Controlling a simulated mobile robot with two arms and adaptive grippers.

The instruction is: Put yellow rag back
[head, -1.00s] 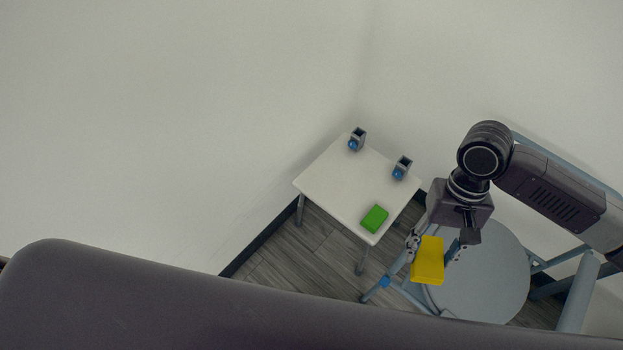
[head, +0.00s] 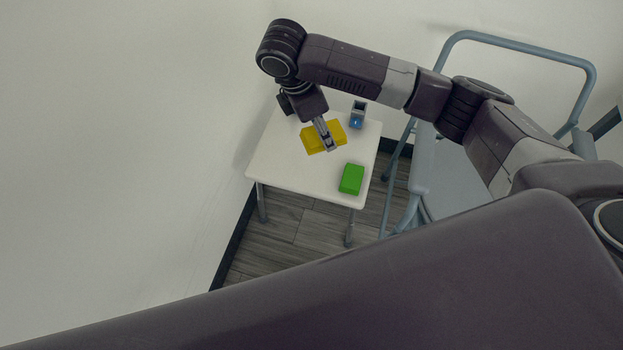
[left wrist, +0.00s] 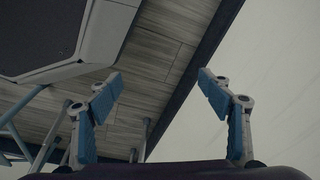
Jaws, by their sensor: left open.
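The yellow rag (head: 311,141) is a yellow block shape over the far part of the small white table (head: 290,175). My right gripper (head: 327,140), on the arm coming in from the right, is shut on it, with one finger visible across its face. I cannot tell whether the rag touches the tabletop. A green block-shaped rag (head: 351,179) lies at the table's near right corner. My left gripper (left wrist: 160,85) shows only in the left wrist view, open and empty, with floor and wall beyond its fingers.
A small dark holder with a blue front (head: 358,114) stands at the table's back right. A second one is not visible now. White walls (head: 120,130) close off the left and back. The table's near left is clear.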

